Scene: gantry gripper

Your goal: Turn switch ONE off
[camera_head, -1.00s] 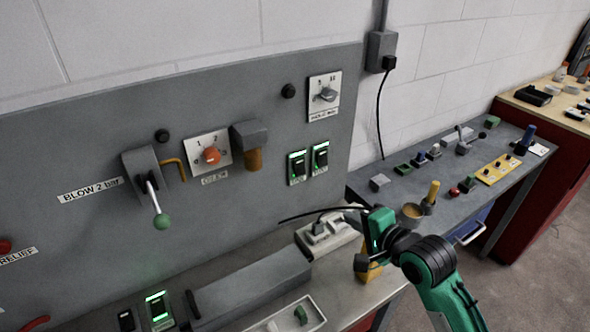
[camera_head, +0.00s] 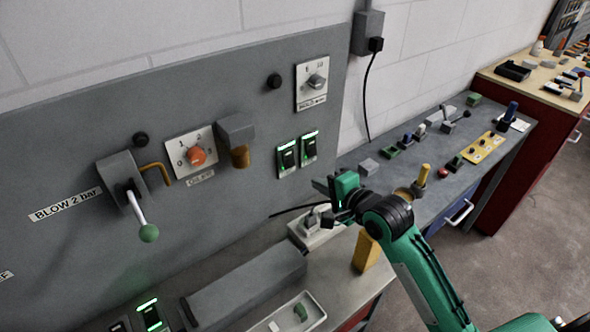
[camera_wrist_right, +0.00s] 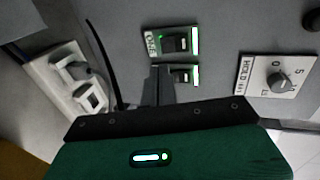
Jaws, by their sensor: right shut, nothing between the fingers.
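Switch ONE (camera_head: 287,156) is the left of two black rocker switches on the grey panel, with a lit green strip at its top. In the right wrist view, switch ONE (camera_wrist_right: 177,42) is the upper one, and its label reads ONE. The second switch (camera_head: 309,147) is beside it, also lit; in the wrist view (camera_wrist_right: 184,75) the fingers partly hide it. My right gripper (camera_head: 322,187) is in front of the panel, below the switches. Its fingers (camera_wrist_right: 158,75) are shut and empty. Contact with the panel cannot be told. My left gripper is out of view.
The HOLD dial (camera_head: 315,82) is above the switches. A white socket block (camera_head: 318,232) with a black cable is below my gripper. A grey box-shaped duct (camera_head: 245,285) and a yellow block (camera_head: 366,250) are on the bench. A lever with a green knob (camera_head: 148,232) juts out further left.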

